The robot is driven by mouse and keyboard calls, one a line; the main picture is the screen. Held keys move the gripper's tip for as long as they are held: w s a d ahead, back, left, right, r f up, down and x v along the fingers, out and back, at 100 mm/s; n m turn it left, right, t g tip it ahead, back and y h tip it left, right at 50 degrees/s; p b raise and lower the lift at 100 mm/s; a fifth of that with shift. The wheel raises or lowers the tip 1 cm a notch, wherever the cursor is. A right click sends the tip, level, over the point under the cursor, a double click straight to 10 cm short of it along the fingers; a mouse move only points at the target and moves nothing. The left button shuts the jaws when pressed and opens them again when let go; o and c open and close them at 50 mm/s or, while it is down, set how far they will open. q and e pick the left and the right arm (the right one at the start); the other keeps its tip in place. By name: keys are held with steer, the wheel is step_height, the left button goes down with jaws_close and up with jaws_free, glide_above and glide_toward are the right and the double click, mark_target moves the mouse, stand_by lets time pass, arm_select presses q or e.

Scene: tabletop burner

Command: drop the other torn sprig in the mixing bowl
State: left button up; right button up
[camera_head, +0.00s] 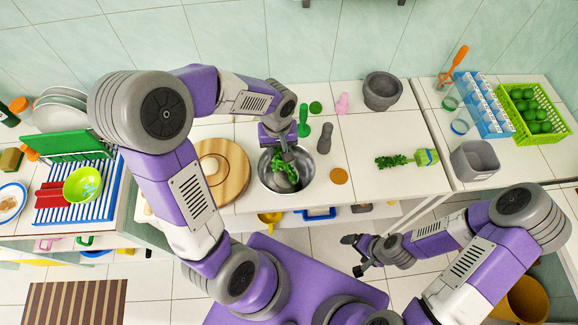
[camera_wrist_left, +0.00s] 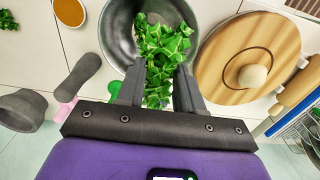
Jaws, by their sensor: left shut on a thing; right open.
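The steel mixing bowl (camera_head: 307,180) stands on the white counter at the middle, and its rim also shows in the left wrist view (camera_wrist_left: 117,35). My left gripper (camera_head: 287,163) is over the bowl, pointing down, shut on a leafy green sprig (camera_wrist_left: 160,85). In the left wrist view green leaves lie between and beyond the fingertips (camera_wrist_left: 158,75), over the bowl's opening. I cannot tell held leaves from any lying in the bowl. My right gripper (camera_head: 357,254) is open and empty, in front of the counter and away from the bowl.
A round wooden board (camera_head: 232,187) with a pale ball on it is left of the bowl. A grey pestle (camera_head: 325,138), a stone mortar (camera_head: 381,91) and an orange disc (camera_head: 339,176) are nearby. A wrapped herb bunch (camera_head: 393,161) lies to the right, with clear counter around it.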

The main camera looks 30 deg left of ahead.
arm_select(q)
step_height(320, 180, down, 5)
steer(key=b, duration=0.3)
steer(key=shift+w, duration=0.1)
steer(key=o, duration=1.2)
steer(key=shift+c, duration=0.2)
step_height(320, 180, up, 8)
steer(key=shift+f+p, duration=0.2)
steer(key=shift+p, duration=0.45)
